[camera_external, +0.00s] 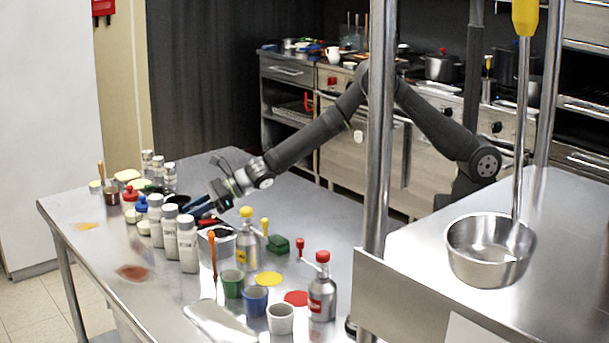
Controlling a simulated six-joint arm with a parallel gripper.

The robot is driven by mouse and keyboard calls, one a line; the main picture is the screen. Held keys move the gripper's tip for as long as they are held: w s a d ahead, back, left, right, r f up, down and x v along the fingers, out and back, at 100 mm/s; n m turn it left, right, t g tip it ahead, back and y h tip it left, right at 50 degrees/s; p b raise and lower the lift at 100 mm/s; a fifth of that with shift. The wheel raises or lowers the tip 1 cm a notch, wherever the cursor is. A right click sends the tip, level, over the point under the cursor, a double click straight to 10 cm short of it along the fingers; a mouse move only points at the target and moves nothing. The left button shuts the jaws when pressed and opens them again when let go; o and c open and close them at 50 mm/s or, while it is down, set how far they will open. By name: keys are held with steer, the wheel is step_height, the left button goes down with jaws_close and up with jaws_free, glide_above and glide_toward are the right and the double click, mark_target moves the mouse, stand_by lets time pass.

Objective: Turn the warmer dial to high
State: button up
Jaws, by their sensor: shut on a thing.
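My gripper (203,207) is low over the left part of the steel table, among the bottles and small containers. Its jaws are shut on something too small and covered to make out. A red and black part (209,222) shows just under the jaws, beside a small open metal container (216,240). I cannot tell whether this belongs to the warmer. The warmer dial and its setting cannot be made out in this view.
White-capped shakers (188,244) stand close to the gripper on the left. A yellow-capped bottle (247,240), a green block (278,244), cups (255,300) and a red-capped bottle (322,290) stand to the right. A steel post (378,140) rises in front.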

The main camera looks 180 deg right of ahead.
steer(key=shift+r, duration=0.1)
steer(key=o, duration=1)
steer(key=v, duration=1.7)
steer(key=shift+a+r, duration=0.15)
steer(key=shift+r, duration=0.05)
